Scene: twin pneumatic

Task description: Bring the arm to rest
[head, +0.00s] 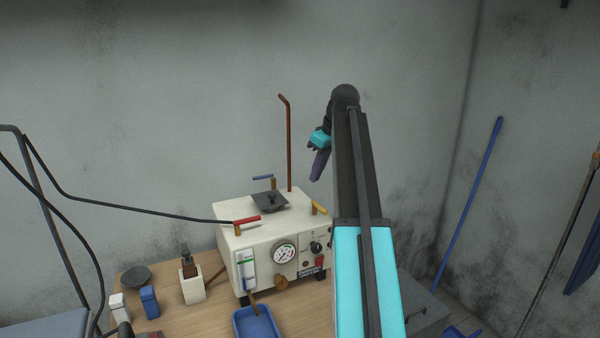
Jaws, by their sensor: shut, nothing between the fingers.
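My arm rises from the lower middle of the head view, a turquoise link below and a dark link above. It bends over at a dark joint near the top. My gripper (317,174) hangs down from the small turquoise wrist part, left of the dark link. It is shut and empty, with its tip pointing down. It appears above the back right of the cream machine, in front of the wall, and seems apart from both.
The cream machine (268,236) has a gauge, coloured levers and a tall copper pipe (289,145), close left of my gripper. A blue tray (240,322), a small cream block with a dark top (192,285) and small containers stand on the wooden table (200,322). A black hose (150,210) crosses the left.

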